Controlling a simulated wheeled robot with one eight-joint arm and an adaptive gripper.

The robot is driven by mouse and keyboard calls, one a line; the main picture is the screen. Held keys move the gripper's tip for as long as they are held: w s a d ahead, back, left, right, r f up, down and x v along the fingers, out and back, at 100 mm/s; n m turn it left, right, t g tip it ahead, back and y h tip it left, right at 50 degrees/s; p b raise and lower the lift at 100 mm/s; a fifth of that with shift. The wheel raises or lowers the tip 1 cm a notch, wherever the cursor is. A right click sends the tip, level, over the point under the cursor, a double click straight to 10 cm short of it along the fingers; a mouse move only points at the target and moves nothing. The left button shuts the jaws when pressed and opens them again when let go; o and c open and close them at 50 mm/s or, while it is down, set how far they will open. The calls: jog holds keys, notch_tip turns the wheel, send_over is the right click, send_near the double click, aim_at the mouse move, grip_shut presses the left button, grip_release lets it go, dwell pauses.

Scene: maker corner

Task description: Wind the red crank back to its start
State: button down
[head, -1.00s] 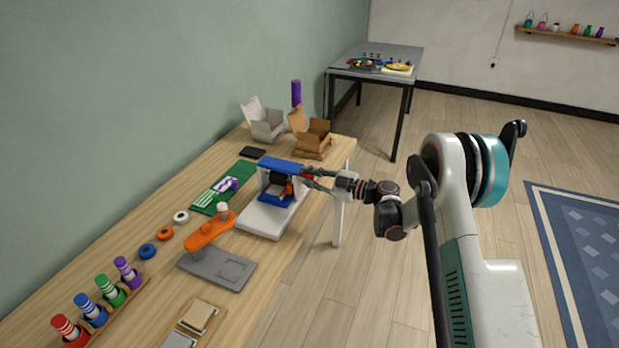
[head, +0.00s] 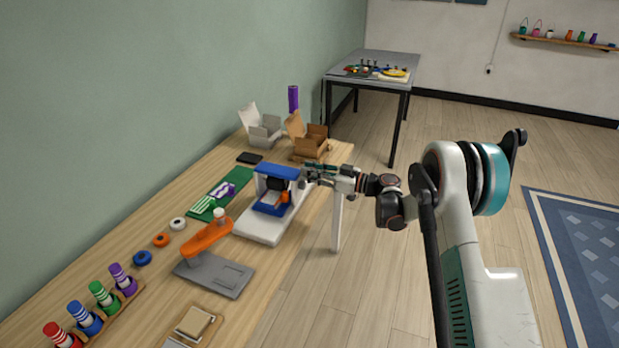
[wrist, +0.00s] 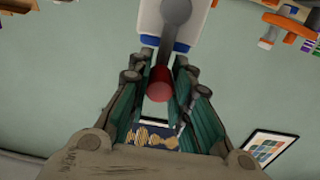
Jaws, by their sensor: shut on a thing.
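The crank machine has a white base (head: 262,226), a blue top (head: 277,171) and an orange and dark part inside its frame. My gripper (head: 312,171) is at the right end of the blue top in the head view. In the wrist view my gripper (wrist: 160,75) is shut on the red crank knob (wrist: 159,86), with a finger on each side. The grey crank arm (wrist: 177,18) runs from the knob up across the machine's white side. In the head view my gripper hides the red knob.
An orange-armed stand (head: 206,236) is left of the machine. A brown open box (head: 311,146), a white open box (head: 266,132) and a green board (head: 222,190) lie beyond or beside it. The table's right edge is close to the machine, with open floor beyond.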

jog(key=w+d+f+m+b, duration=0.2)
jog(key=w+m, duration=0.3)
jog(key=m, duration=0.6)
jog(key=shift+w+f+m, duration=0.15)
jog(key=shift+f+m, duration=0.25)
jog(key=shift+f, duration=0.3)
jog(key=c, duration=1.4)
grip_release()
jog(key=v, duration=1.2)
jog(key=shift+w+d, duration=0.1)
jog(key=shift+w, duration=0.05)
